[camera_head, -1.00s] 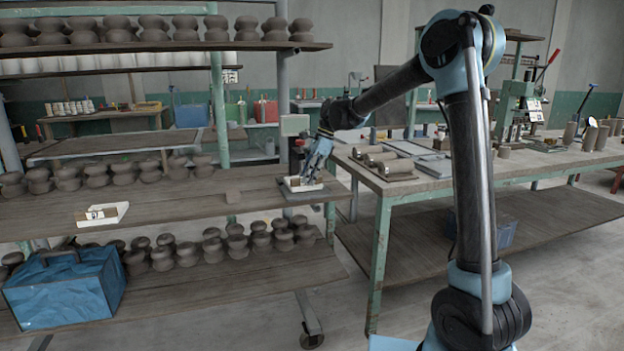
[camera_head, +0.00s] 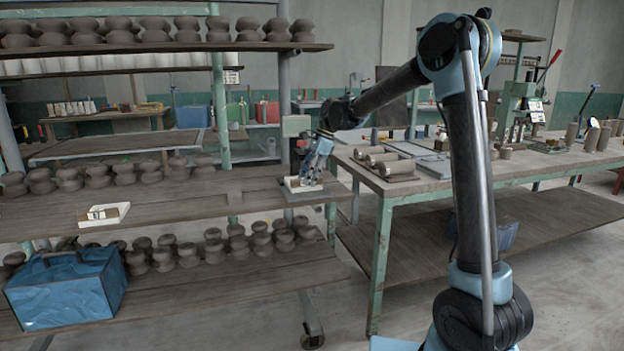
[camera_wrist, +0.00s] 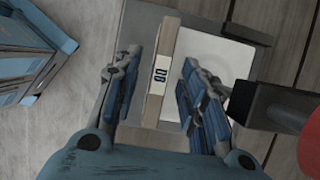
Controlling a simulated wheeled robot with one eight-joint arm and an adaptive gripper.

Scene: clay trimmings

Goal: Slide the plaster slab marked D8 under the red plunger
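The pale plaster slab marked D8 (camera_wrist: 205,60) lies flat under my gripper. Its brown upright bar carries the D8 label. The slab also shows on the right end of the wooden shelf in the head view (camera_head: 293,187). My gripper (camera_wrist: 158,92) is open, with one finger on each side of the bar and small gaps visible. It also shows low over the slab in the head view (camera_head: 316,163). A red rounded part, apparently the plunger (camera_wrist: 312,145), is at the right edge of the wrist view. A dark block (camera_wrist: 268,105) stands beside it, near the slab's right side.
A similar slab with a labelled bar (camera_head: 120,212) lies at the shelf's left. A grey-topped workbench (camera_head: 420,180) is at the right. The shelf between the slabs is mostly clear.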

